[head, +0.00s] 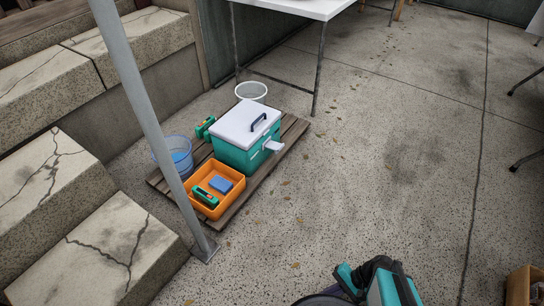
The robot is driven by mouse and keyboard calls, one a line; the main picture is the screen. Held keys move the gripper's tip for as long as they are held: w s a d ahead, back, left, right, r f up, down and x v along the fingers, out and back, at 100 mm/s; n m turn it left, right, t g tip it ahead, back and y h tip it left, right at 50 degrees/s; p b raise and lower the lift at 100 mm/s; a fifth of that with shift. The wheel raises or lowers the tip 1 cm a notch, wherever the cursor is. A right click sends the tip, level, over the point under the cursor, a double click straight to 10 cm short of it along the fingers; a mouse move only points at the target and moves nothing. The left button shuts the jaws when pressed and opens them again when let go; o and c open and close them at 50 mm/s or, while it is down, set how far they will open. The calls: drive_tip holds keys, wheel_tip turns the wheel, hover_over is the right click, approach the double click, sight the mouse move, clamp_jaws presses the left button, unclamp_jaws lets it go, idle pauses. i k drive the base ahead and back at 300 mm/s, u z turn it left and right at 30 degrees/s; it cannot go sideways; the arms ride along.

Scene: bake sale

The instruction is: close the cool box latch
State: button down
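Part of my teal and black arm shows at the bottom edge, well apart from the box across open floor. I cannot make out my gripper's fingers.
The wooden pallet (258,178) also carries an orange crate (226,203) with small items. A blue bucket (165,151), white bucket (251,90), grey pole (145,103) and white table (310,8) stand nearby. Stone steps are left. The floor (390,180) right of the pallet is clear.

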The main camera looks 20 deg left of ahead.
sight(274, 145)
drive_tip(key=u, duration=0.75)
drive_tip(key=i, duration=0.4)
drive_tip(key=z, duration=0.75)
drive_tip(key=k, duration=0.15)
drive_tip(key=u, duration=2.15)
drive_tip(key=i, duration=0.35)
